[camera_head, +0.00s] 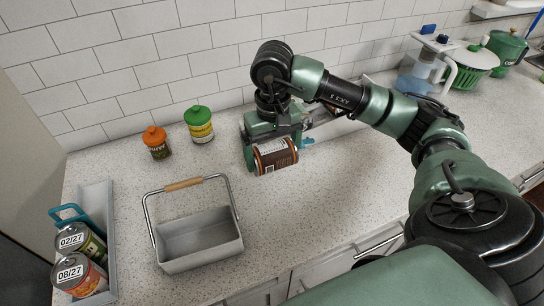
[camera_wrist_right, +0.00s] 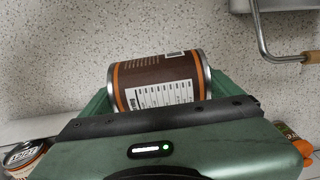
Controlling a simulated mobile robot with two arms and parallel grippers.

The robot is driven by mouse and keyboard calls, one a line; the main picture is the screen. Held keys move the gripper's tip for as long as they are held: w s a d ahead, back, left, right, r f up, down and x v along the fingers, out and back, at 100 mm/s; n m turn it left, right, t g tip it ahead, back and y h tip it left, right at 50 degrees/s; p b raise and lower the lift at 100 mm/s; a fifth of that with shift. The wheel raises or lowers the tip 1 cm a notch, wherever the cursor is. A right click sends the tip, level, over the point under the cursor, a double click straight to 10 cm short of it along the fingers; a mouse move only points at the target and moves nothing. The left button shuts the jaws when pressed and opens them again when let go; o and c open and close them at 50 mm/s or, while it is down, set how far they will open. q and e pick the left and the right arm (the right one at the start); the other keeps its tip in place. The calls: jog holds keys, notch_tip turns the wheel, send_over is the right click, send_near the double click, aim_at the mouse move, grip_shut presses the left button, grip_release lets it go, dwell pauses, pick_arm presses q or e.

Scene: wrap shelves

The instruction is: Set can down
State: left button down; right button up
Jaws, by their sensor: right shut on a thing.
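A brown can (camera_head: 275,155) with orange bands and a white label is in my right gripper (camera_head: 262,160). The can lies on its side between the fingers, close to the speckled counter (camera_head: 310,210); I cannot tell whether it touches it. In the right wrist view the can (camera_wrist_right: 155,82) shows its label panel and barcode, with a green finger at each end. My right gripper (camera_wrist_right: 155,95) is shut on it. My left gripper is not in view.
A grey basket (camera_head: 200,240) with a raised wooden handle stands left of the can. A grey tray (camera_head: 97,200) at the far left holds cans dated 02/27 (camera_head: 80,240) and 08/27 (camera_head: 80,275). Orange-lidded (camera_head: 157,143) and green-lidded jars (camera_head: 200,124) stand near the wall. The front middle counter is clear.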

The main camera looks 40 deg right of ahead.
notch_tip(320, 180, down, 7)
jog(key=shift+r+p, duration=0.2)
jog(key=shift+p, duration=0.45)
jog(key=shift+f, duration=0.1)
jog(key=shift+f, duration=0.1)
jog(key=o, duration=1.6)
jog(key=shift+o, duration=0.2)
